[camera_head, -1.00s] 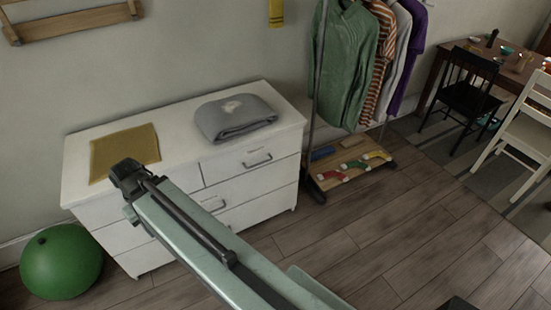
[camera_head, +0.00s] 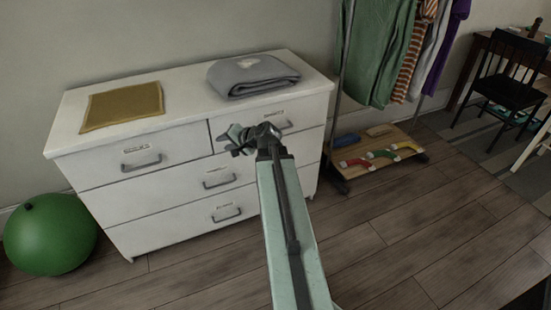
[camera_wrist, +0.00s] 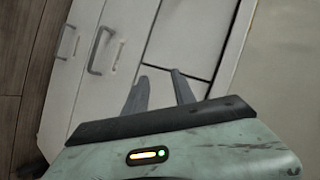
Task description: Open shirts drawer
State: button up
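A white dresser (camera_head: 160,230) stands against the wall. It has a top-left drawer (camera_head: 180,150), a top-right drawer (camera_head: 305,115), and wide middle (camera_head: 150,195) and bottom drawers (camera_head: 165,230), all shut. Each has a grey handle and a small label, too small to read surely. My gripper (camera_head: 228,142) is in front of the dresser near the gap between the top drawers, partly covering the top-right drawer. The wrist view shows the two fingers (camera_wrist: 159,76) apart and empty, facing the drawer fronts, with two handles off to the left, clear of the fingers.
A yellow cloth (camera_head: 122,105) and a folded grey garment (camera_head: 252,76) lie on the dresser top. A green ball (camera_head: 50,235) sits on the floor at left. A clothes rack (camera_head: 385,150) stands at right. The wood floor before the dresser is free.

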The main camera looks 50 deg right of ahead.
jog(key=s+d+f+m+t+h+b, duration=0.1)
jog(key=s+d+f+m+h+b, duration=0.15)
jog(key=d, duration=0.45)
jog(key=s+d+f+m+t+h+b, duration=0.1)
jog(key=s+d+m+h+b, duration=0.2)
jog(key=d, duration=0.5)
jog(key=s+d+f+m+t+h+b, duration=0.1)
jog(key=s+d+m+h+b, duration=0.2)
jog(key=d, duration=0.4)
jog(key=shift+m+y, duration=0.35)
jog(key=shift+y, duration=0.4)
jog(key=x, duration=0.2)
jog(key=b+x, duration=0.1)
jog(key=x, duration=0.4)
jog(key=shift+d+f, duration=0.1)
jog(key=shift+d, duration=0.2)
jog(key=shift+s, duration=0.1)
grip_shut()
